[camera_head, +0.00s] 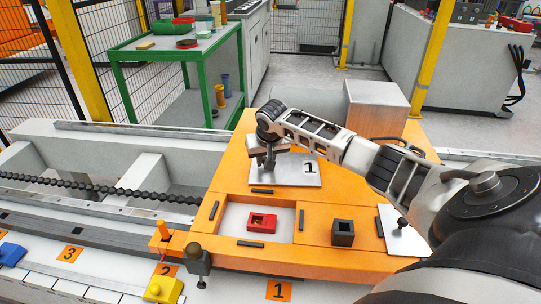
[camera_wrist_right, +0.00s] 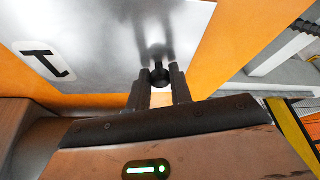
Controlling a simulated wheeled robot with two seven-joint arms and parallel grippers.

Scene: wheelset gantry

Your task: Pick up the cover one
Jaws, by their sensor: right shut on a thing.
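Cover one (camera_head: 297,174) is a flat grey metal plate with a white label "1". It appears to lie on the orange table (camera_head: 222,180), behind the open recess; I cannot tell if there is a gap under it. It also shows in the right wrist view (camera_wrist_right: 95,50). My right gripper (camera_head: 268,160) is above its left part. In the wrist view my fingers (camera_wrist_right: 159,88) are shut on the cover's black round knob (camera_wrist_right: 159,74). In the head view the gripper hides the knob. My left gripper is not in view.
A red block (camera_head: 262,222) sits in the open recess. A black square block (camera_head: 343,233) stands to its right, beside another plate with a knob (camera_head: 400,238). A brown box (camera_head: 377,108) stands behind. A green cart (camera_head: 180,50) is at the back left.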

